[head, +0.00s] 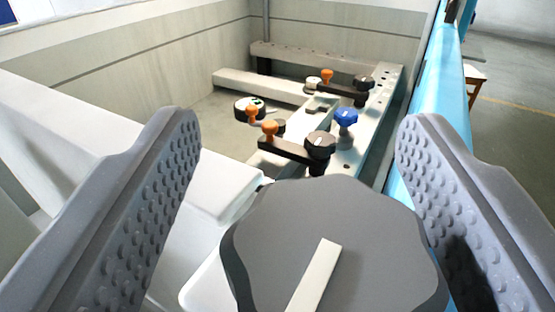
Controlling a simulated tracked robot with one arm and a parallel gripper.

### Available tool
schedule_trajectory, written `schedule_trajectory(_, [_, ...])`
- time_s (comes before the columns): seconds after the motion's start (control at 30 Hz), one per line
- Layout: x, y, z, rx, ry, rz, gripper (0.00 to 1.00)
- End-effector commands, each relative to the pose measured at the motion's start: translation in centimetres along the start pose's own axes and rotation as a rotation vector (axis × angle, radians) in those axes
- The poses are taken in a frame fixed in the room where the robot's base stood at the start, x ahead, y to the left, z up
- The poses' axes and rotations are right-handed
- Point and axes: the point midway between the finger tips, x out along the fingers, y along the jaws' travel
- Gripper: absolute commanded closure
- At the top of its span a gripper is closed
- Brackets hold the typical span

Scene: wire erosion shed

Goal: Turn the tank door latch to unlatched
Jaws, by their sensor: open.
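A large dark grey lobed knob (380,245) with a white pointer bar (318,272) fills the bottom middle of the head view; it looks like the tank door latch. The bar slants, with its upper end toward the right. My gripper (300,150) is open, with one studded grey finger at the left and one at the right of the knob. The left finger shows a gap to the knob. The right finger is close to the knob's edge, and I cannot tell whether they touch. The knob's lower part is cut off by the picture edge.
Beyond the knob is a pale tank with a frame (385,105) bearing orange-knobbed clamps (290,148), black knobs (320,145) and a blue knob (346,117). A white wall (60,115) runs at left. A blue edge (432,100) runs at right, with open floor beyond.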

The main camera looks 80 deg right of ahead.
Motion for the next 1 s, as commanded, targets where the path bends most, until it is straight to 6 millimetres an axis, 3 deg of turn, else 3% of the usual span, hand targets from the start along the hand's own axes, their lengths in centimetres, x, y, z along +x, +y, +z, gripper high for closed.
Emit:
schedule_trajectory(0.27, [-2.6, -0.1, 0.3, 0.0, 0.0, 0.0, 0.41])
schedule_trajectory(0.7, [-11.3, -0.3, 0.3, 0.001, -0.001, -0.002, 0.41])
schedule_trajectory(1.0, [-13.6, -0.4, 0.1, 0.001, 0.0, -0.002, 0.41])
